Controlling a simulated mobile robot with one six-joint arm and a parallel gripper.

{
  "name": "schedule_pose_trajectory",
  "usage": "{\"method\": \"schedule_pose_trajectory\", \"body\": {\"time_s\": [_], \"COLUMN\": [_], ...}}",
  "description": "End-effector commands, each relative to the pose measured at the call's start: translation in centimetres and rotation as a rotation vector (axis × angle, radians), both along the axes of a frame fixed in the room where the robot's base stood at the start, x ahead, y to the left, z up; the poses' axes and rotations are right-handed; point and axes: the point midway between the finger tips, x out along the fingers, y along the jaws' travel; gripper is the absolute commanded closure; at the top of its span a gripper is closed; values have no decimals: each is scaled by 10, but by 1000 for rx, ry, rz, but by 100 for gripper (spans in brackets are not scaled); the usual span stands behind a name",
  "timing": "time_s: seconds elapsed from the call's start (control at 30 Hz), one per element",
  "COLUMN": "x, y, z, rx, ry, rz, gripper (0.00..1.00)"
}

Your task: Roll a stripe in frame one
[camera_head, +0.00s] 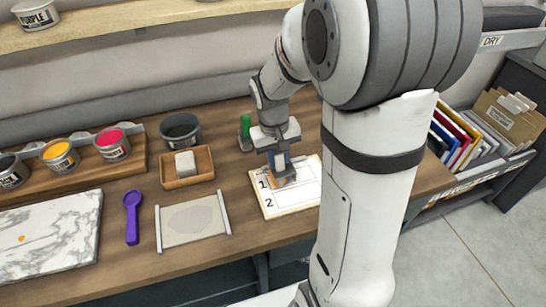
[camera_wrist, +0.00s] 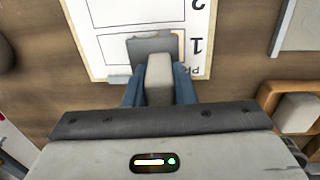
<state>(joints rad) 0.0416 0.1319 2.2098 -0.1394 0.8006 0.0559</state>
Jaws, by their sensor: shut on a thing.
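The white card (camera_head: 294,203) lies on the wooden bench, with frames numbered 1 and 2. It shows upside down in the wrist view (camera_wrist: 119,49). My gripper (camera_head: 282,170) is over frame one. Its blue fingers (camera_wrist: 158,88) are shut on the pale block-shaped handle of a tool (camera_wrist: 158,70), which I take to be the roller. The tool's wide grey end lies over frame one; I cannot tell whether it touches the card. A thin orange-tan edge shows beside the grey end. My gripper and the tool hide part of frame one.
A wooden tray with a pale block (camera_head: 185,164), a dark pot (camera_head: 180,130) and a green bottle (camera_head: 245,126) stand nearby. A grey panel (camera_head: 192,220), a purple scoop (camera_head: 132,215) and a marble slab (camera_head: 60,235) with an orange spot lie left. Ink pots (camera_head: 59,156) stand behind.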

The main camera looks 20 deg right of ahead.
Motion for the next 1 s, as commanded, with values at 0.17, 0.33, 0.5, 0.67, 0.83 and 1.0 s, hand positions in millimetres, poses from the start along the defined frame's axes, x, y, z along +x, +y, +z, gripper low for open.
{"method": "schedule_pose_trajectory", "body": {"time_s": [0.17,0.33,0.5,0.67,0.83,1.0], "x": [0,0,0,0,0,0], "y": [-13,-22,-26,-35,-46,-52], "z": [-1,-2,-2,-2,-3,-4], "rx": [0,0,0,0,0,0], "ry": [-1,-1,-1,0,0,1], "rz": [-3,-2,0,-2,-2,1], "gripper": [99,99,99,99,99,99]}}
